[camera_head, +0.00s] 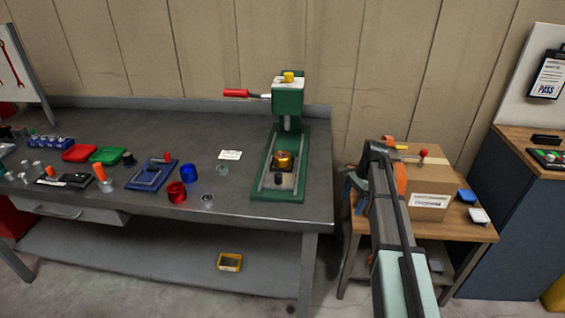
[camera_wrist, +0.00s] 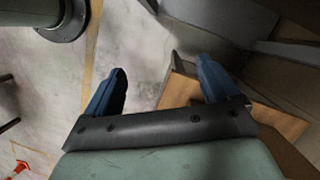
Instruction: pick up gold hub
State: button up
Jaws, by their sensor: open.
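The gold hub (camera_head: 284,158) is a shiny gold-coloured round piece. It sits upright on the bed of the green press (camera_head: 288,97), below the press ram, on the right part of the workbench. In the head view my gripper (camera_head: 352,186) is to the right of the press, off the bench's right edge and beside the small wooden table, partly hidden by my arm. In the wrist view its two blue fingers (camera_wrist: 162,84) are spread apart with nothing between them. The hub does not show in the wrist view.
Left of the press stand a red ring (camera_head: 177,192), a blue ring (camera_head: 189,173), a blue fixture (camera_head: 152,175) and trays. The press's red handle (camera_head: 236,93) sticks out left. A cardboard box (camera_head: 428,185) stands on the wooden table (camera_head: 470,233).

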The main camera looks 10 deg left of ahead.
jog(key=w+a+r+m, duration=0.15)
jog(key=w+r, duration=0.35)
jog(key=r, duration=0.6)
notch_tip(320, 180, up, 19)
jog(key=m+t+h, duration=0.2)
jog(key=m+h, duration=0.1)
jog(key=m, duration=0.2)
send_over(282, 155)
jog(key=f, duration=0.7)
jog(key=shift+w+d+f, duration=0.2)
jog(key=shift+w+f, duration=0.05)
jog(key=shift+f, duration=0.15)
jog(key=shift+s+a+f, duration=0.1)
jog(key=shift+a+f, duration=0.05)
jog(key=shift+f, duration=2.5)
jog(key=shift+c, duration=0.5)
jog(key=c, duration=1.3)
